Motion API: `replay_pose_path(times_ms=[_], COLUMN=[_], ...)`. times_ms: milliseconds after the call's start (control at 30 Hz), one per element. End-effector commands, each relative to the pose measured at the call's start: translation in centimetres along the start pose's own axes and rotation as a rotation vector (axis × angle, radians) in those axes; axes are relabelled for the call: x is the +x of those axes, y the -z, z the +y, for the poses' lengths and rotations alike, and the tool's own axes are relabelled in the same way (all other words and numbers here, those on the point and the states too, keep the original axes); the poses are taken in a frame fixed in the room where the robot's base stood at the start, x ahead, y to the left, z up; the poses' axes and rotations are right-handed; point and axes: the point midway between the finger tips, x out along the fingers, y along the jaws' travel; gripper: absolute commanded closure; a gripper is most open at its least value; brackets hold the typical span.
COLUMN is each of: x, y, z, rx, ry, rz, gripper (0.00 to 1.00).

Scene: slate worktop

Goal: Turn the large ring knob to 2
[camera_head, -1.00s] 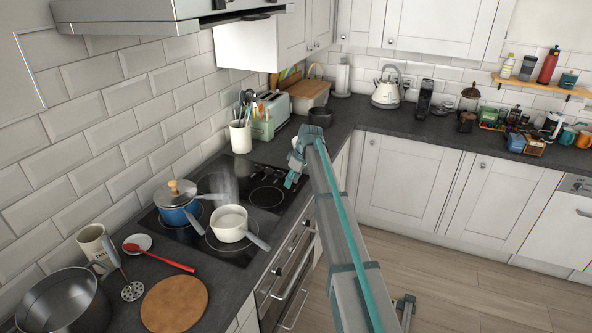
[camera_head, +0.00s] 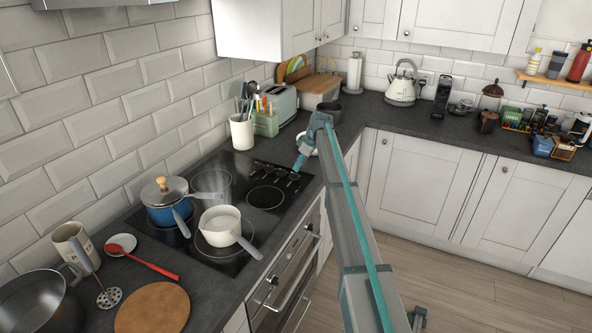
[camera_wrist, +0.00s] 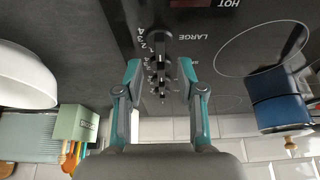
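The large ring knob (camera_wrist: 158,47) is a dark knob beside the word LARGE in the wrist view. Small numbers are printed to its left; I cannot tell which one it points at. It is the topmost of a row of knobs (camera_head: 272,170) on the black hob (camera_head: 225,252). My gripper (camera_wrist: 160,72) is open, its two teal-and-grey fingers on either side of the row, with the large ring knob just beyond the fingertips. I see no contact with it. In the head view my gripper (camera_head: 298,165) is over the right end of the row.
On the hob are a blue lidded pot (camera_head: 166,205), a cream saucepan (camera_head: 221,225) and a glass-like vessel (camera_head: 211,186). A utensil crock (camera_head: 242,133) and a green toaster (camera_head: 277,106) stand behind. A white dish (camera_wrist: 28,70) is close at the left in the wrist view.

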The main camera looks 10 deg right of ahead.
Motion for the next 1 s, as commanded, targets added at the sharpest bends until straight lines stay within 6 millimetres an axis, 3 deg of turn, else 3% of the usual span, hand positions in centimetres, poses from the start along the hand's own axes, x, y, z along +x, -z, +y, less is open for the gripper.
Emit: replay_pose_path(times_ms=[300, 700, 933, 1000], x=[4.1, 4.9, 4.9, 4.9], y=[0.1, 0.0, 0.0, 0.0], z=[0.0, 0.0, 0.0, 0.0], rx=[0.000, 0.000, 0.000, 0.000], ry=[0.001, 0.000, 0.000, 0.000], rz=[0.000, 0.000, 0.000, 0.000], gripper=[0.61, 0.61, 0.98, 1.00])
